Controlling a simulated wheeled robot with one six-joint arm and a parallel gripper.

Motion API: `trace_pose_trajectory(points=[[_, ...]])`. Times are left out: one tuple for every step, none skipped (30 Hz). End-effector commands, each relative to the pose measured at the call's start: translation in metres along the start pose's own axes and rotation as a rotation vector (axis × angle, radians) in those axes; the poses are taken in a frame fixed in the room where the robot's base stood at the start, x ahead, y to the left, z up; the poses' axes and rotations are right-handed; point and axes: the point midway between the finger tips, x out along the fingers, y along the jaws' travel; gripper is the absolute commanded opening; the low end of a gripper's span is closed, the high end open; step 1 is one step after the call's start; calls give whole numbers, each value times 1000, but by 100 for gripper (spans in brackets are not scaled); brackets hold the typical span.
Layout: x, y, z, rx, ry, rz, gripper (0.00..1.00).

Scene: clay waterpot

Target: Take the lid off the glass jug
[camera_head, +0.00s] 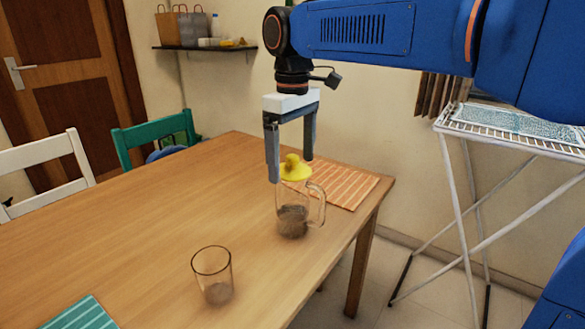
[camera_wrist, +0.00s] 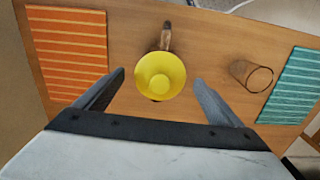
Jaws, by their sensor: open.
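The glass jug (camera_head: 292,218) stands upright on the wooden table near its right edge, with something dark in its lower part. Its handle (camera_head: 318,207) points right in the head view. The yellow lid (camera_head: 294,168) with a raised knob sits on top of the jug. In the wrist view the lid (camera_wrist: 161,76) hides most of the jug. My gripper (camera_head: 291,168) is open, pointing down, with its fingertips around the height of the lid. In the wrist view my gripper's fingertips (camera_wrist: 159,76) show on either side of the lid, with gaps, holding nothing.
A drinking glass (camera_head: 212,275) stands on the table (camera_head: 150,235) nearer the front. An orange striped mat (camera_head: 343,185) lies behind the jug and a teal striped mat (camera_head: 82,315) at the front left. Chairs stand at the left; a drying rack (camera_head: 470,180) stands at the right.

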Motion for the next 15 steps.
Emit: trace_pose_trajectory(points=[[0, 0, 0, 0, 0, 0, 89], [0, 0, 0, 0, 0, 0, 89], [0, 0, 0, 0, 0, 0, 82], [0, 0, 0, 0, 0, 0, 75], [0, 0, 0, 0, 0, 0, 68], [0, 0, 0, 0, 0, 0, 58], [0, 0, 0, 0, 0, 0, 51], [0, 0, 0, 0, 0, 0, 44], [0, 0, 0, 0, 0, 0, 44], [0, 0, 0, 0, 0, 0, 44], [0, 0, 0, 0, 0, 0, 44], [0, 0, 0, 0, 0, 0, 44], [0, 0, 0, 0, 0, 0, 44], [0, 0, 0, 0, 0, 0, 44], [-1, 0, 0, 0, 0, 0, 44]])
